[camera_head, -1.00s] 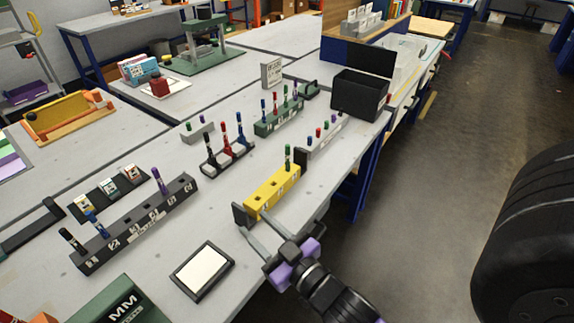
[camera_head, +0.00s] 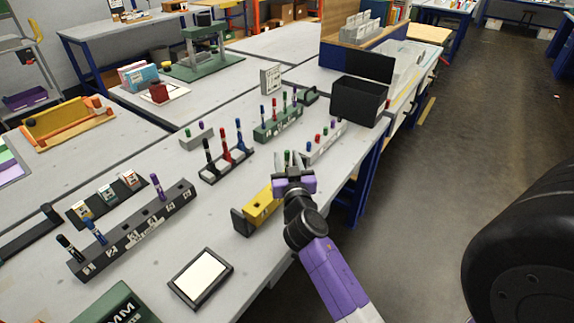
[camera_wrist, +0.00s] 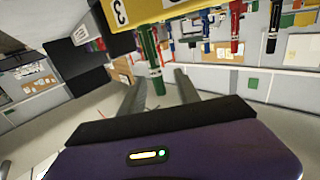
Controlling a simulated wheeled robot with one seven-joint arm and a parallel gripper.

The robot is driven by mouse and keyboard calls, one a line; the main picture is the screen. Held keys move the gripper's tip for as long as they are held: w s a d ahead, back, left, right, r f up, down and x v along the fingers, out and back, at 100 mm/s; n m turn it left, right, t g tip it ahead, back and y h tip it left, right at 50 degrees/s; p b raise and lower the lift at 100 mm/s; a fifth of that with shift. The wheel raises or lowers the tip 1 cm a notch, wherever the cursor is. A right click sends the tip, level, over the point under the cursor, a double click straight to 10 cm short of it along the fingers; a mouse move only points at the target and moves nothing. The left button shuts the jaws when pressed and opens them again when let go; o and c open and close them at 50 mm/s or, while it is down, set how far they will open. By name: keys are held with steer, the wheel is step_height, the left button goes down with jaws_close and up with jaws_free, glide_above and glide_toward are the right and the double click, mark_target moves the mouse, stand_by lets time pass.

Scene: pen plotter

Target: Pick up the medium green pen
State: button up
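A green pen (camera_head: 287,157) stands in the yellow block (camera_head: 259,207), at the block's far right end. My gripper (camera_head: 289,164) is right at this pen, in front of the block's far end, and partly covers both. In the wrist view, the green pen (camera_wrist: 151,50) hangs from the numbered yellow block (camera_wrist: 165,10), as that view is turned over. Its free end reaches between the tips of my gripper (camera_wrist: 160,80), with a gap to each finger. The fingers are open. I cannot tell the pen's size class.
A dark rack (camera_head: 135,232) with pens stands at the left. A green block (camera_head: 278,124) and a grey block (camera_head: 325,143) with pens stand behind the gripper. A black bin (camera_head: 358,97) is at the far right. The tabletop near the framed pad (camera_head: 201,277) is clear.

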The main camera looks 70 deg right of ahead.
steer(key=p+x, duration=0.1)
steer(key=x, duration=0.3)
steer(key=shift+d, duration=0.1)
steer(key=shift+c, duration=0.5)
steer(key=shift+s, duration=0.1)
jaws_close()
steer(key=shift+r, duration=0.15)
